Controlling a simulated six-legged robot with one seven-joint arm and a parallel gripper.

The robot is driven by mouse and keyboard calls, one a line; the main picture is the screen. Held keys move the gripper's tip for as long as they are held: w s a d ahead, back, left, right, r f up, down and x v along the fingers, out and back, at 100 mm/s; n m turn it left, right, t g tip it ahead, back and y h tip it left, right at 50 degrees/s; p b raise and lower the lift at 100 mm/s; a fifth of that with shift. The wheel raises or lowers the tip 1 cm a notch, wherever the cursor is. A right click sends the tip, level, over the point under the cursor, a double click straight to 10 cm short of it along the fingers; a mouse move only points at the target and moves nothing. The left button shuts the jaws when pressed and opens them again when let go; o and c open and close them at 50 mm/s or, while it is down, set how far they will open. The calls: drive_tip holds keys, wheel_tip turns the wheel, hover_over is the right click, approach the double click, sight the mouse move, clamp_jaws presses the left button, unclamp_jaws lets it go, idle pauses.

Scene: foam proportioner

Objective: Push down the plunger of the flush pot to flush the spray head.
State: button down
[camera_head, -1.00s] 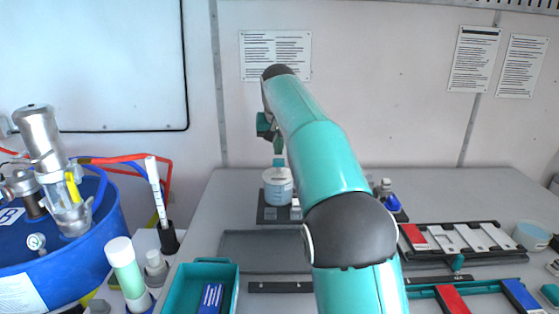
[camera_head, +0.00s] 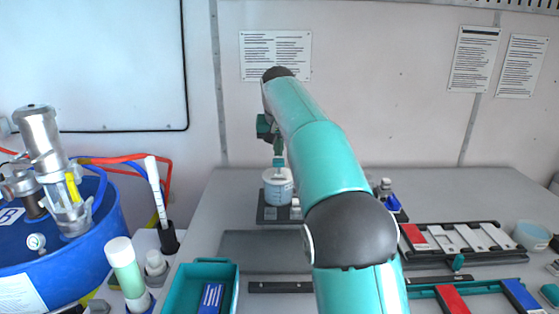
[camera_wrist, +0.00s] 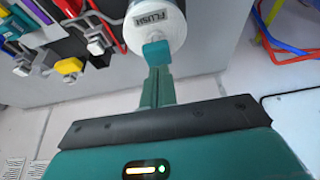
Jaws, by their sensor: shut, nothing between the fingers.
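The flush pot (camera_head: 278,190) is a white, round pot with a pale blue band, standing on a dark base plate at the back of the bench. In the wrist view its FLUSH label (camera_wrist: 153,18) shows on its side. My gripper (camera_head: 279,163) is shut and empty, pointing down at the middle of the pot's top. In the wrist view my shut fingertips (camera_wrist: 157,53) overlap the pot's near end. I cannot make out the spray head.
A blue drum (camera_head: 60,262) with metal fittings stands at left. A teal bin (camera_head: 232,270) is at the front. A dark rack (camera_head: 487,256) with red and white pieces lies at right. Small fittings, including a blue one (camera_head: 393,203), stand right of the pot. The wall is close behind.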

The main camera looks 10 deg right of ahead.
sight(279, 161)
drive_tip(key=shift+f, duration=1.45)
drive_tip(key=shift+r, duration=4.05)
drive_tip(key=shift+s, duration=0.15)
